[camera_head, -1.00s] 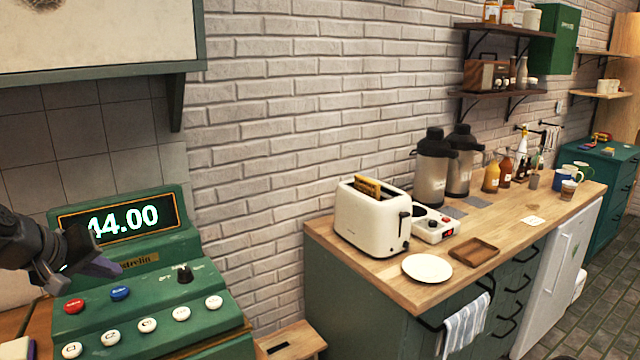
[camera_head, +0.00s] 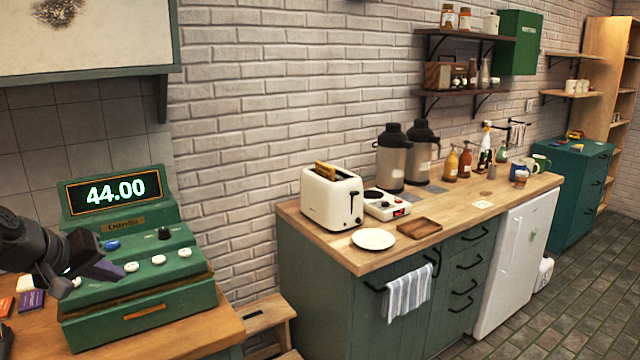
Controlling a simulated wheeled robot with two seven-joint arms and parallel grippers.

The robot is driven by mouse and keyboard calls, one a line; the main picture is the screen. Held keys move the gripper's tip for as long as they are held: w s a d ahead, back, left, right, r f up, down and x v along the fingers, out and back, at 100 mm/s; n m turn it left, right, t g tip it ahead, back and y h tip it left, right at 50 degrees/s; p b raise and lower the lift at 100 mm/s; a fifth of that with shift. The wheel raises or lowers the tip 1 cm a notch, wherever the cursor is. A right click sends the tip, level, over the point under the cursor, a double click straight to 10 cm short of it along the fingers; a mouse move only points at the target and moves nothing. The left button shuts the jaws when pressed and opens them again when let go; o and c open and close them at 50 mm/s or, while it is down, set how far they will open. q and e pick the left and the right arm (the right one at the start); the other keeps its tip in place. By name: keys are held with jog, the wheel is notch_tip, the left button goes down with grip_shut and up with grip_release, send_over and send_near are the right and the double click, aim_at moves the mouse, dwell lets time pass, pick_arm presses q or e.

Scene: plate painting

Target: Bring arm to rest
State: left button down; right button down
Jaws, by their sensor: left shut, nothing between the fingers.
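My left gripper (camera_head: 97,273) comes in from the left edge. It is shut and empty, in front of the left part of a green cash register (camera_head: 140,300) whose display reads 44.00. It hides some of the register's buttons; a blue button and several white ones show beside it. I cannot tell whether it touches the register. My right gripper is out of view.
The register stands on a wooden counter (camera_head: 205,335). A wooden stool (camera_head: 268,315) is beside it. To the right, a green cabinet (camera_head: 325,275) carries a toaster (camera_head: 331,198), a white plate (camera_head: 373,239) and two dispensers. The tiled floor at right is clear.

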pick_arm(q)
jog(key=w+d+f+g, duration=0.1)
jog(key=w+d+f, duration=0.15)
jog(key=f, duration=0.65)
jog(key=w+d+f+g, duration=0.1)
jog(key=d+f, duration=0.3)
jog(key=f, duration=0.5)
jog(key=s+d+f+m+g+h, duration=0.1)
jog(key=s+d+f, duration=0.2)
jog(key=d+f, duration=0.6)
jog(key=s+d+f+m+g, duration=0.1)
jog(key=s+d+f+g, duration=0.3)
jog(key=f, duration=0.9)
jog(key=s+d+f+m, duration=0.1)
jog(key=s+d+f, duration=0.3)
jog(key=s, duration=0.4)
jog(key=s+d+f+m+g+h, duration=0.1)
jog(key=s+d+f, duration=0.4)
jog(key=s, duration=0.3)
jog(key=s+d+f+m, duration=0.1)
jog(key=s+d+f, duration=0.3)
jog(key=s+d, duration=0.3)
jog(key=shift+s+f, duration=0.2)
jog(key=shift+s, duration=0.4)
